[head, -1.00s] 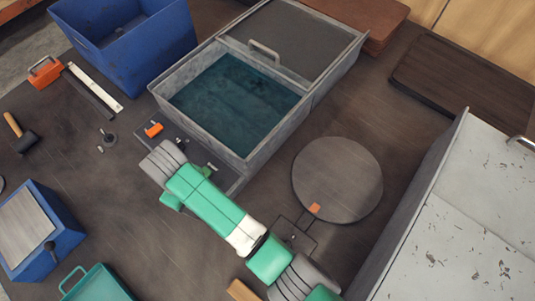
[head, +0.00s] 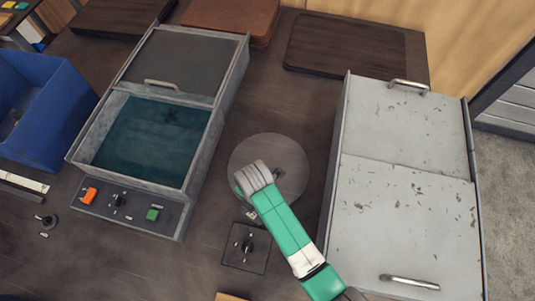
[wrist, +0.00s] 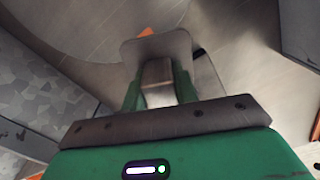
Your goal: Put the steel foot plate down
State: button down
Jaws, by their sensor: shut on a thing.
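My gripper (wrist: 158,76) shows in the wrist view with its two green fingers shut on the steel foot plate (wrist: 155,47), a grey rounded square plate with a block between the fingers. In the head view my wrist hides the gripper and most or all of the foot plate. My wrist is over or near a round grey disc (head: 262,148) on the bench. I cannot tell how high the plate is above the surface.
An open grey basin (head: 150,140) with dark teal inside stands left, with a switch panel (head: 125,205) in front. A small dark square base with a knob (head: 245,248) lies below the disc. A scuffed grey cabinet (head: 405,220) stands close on the right. A blue bin (head: 45,125) is far left.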

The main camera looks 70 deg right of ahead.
jog(key=d+b, duration=0.1)
jog(key=d, duration=0.4)
jog(key=w+d+f+b, duration=0.1)
jog(key=d, duration=0.4)
jog(key=w+d+b, duration=0.1)
jog(key=d, duration=0.4)
jog(key=shift+w+d+f, duration=0.1)
jog(key=shift+w+f, duration=0.05)
jog(key=shift+f, duration=0.05)
jog(key=shift+d+f+b, duration=0.2)
jog(key=shift+f+b, duration=0.25)
jog(key=shift+f, duration=0.45)
jog(key=shift+d+f+b, duration=0.15)
jog(key=shift+f+b, duration=0.25)
jog(key=shift+f, duration=0.45)
jog(key=shift+f, duration=0.1)
jog(key=c, duration=1.5)
grip_release()
jog(key=shift+a+f, duration=0.1)
jog(key=o, duration=0.4)
notch_tip(320, 180, up, 12)
jog(key=p, duration=0.3)
